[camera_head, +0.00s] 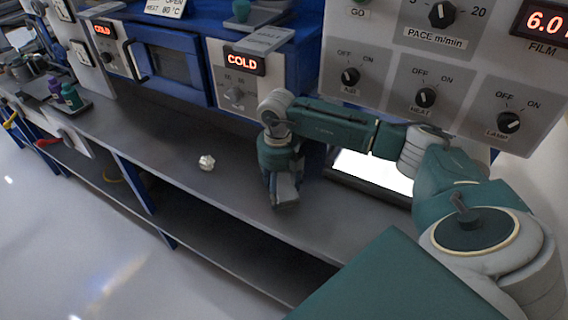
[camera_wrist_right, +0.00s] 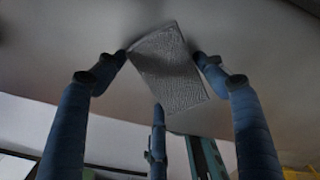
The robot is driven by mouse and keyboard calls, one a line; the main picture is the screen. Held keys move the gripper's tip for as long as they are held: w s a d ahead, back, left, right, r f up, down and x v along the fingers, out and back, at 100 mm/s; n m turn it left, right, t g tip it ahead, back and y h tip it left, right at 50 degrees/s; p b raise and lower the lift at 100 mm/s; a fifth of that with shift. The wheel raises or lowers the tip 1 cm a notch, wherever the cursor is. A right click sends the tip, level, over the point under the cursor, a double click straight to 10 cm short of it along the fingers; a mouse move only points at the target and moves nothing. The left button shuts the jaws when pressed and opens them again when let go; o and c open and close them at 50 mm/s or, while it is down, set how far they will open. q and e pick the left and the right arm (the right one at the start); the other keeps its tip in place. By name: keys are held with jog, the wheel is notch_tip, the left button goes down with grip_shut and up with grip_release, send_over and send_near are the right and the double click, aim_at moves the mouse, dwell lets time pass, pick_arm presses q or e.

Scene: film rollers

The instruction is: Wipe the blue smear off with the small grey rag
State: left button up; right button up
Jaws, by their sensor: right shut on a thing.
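My right gripper (camera_head: 285,198) points down at the grey bench top (camera_head: 232,187), near its front edge in the head view. In the head view the gripper hides the rag. No blue smear shows in either view. My left gripper is not in view.
A small crumpled whitish lump (camera_head: 206,162) lies on the bench left of the gripper. Blue cabinets with a COLD display (camera_head: 244,63) stand behind. A bright white panel (camera_head: 372,171) is beyond my arm. Small bottles (camera_head: 71,96) stand far left.

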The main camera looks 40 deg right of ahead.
aim_at(268, 190)
jog(key=shift+w+a+b, duration=0.25)
jog(key=shift+w+a, duration=0.05)
jog(key=shift+w, duration=0.35)
jog(key=shift+w+a+b, duration=0.2)
jog(key=shift+w+a, duration=0.1)
jog(key=shift+w, duration=0.3)
jog(key=shift+w+a+r, duration=0.1)
jog(key=shift+w+a, duration=0.05)
jog(key=shift+w, duration=0.4)
jog(key=shift+r, duration=0.1)
